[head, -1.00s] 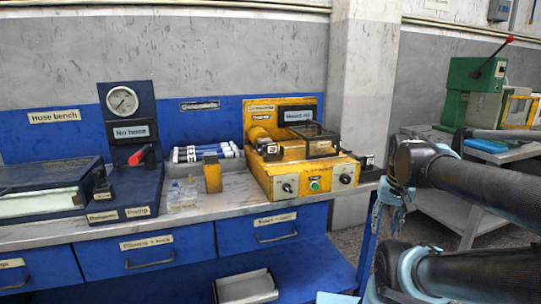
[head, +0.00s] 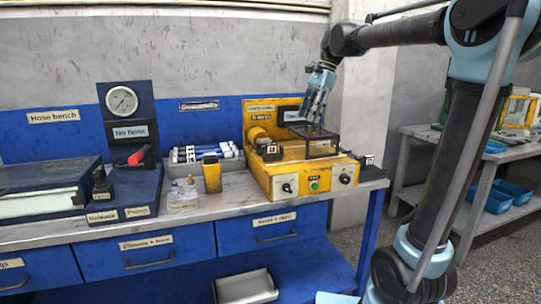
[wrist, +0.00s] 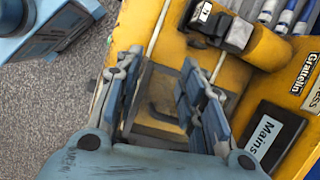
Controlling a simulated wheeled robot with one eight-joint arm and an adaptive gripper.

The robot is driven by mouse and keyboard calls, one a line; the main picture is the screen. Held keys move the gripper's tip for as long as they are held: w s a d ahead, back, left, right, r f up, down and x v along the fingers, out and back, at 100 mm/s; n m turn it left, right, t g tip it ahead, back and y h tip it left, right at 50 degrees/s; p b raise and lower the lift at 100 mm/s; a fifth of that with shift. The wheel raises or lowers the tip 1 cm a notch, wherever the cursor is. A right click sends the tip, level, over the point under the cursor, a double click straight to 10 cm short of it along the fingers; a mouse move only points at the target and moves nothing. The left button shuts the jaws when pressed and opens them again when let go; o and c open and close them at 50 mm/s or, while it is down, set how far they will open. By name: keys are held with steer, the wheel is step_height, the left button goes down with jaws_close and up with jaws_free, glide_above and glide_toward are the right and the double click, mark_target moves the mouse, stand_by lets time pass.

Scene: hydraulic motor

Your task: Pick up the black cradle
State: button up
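A black open frame, which looks like the cradle (head: 322,149), sits on top of the yellow test unit (head: 258,184) on the bench. My gripper (head: 317,113) is above it, pointing down, and partly covers the display behind. In the wrist view my gripper (wrist: 160,72) has its two blue-grey fingers apart, with a dark frame (wrist: 148,131) below and between them. The fingers hide part of this frame, and I cannot tell whether they touch it. Nothing is held.
A yellow cylinder (head: 258,136) and a black tagged block (head: 270,152) stand left of the frame. A black display (wrist: 268,137) stands close behind it. A rack of blue-white tubes (head: 205,153) and a yellow block (head: 212,175) are farther left.

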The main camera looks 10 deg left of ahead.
steer(key=w+a+r+m, duration=0.2)
steer(key=w+a+r, duration=0.1)
steer(key=a, duration=0.4)
steer(key=g, duration=0.1)
glide_toward(269, 150)
steer(key=x, duration=0.2)
steer(key=w+x, duration=0.1)
steer(key=x, duration=0.4)
steer(key=shift+w+d+f, duration=0.1)
steer(key=shift+f, duration=0.45)
jaws_close()
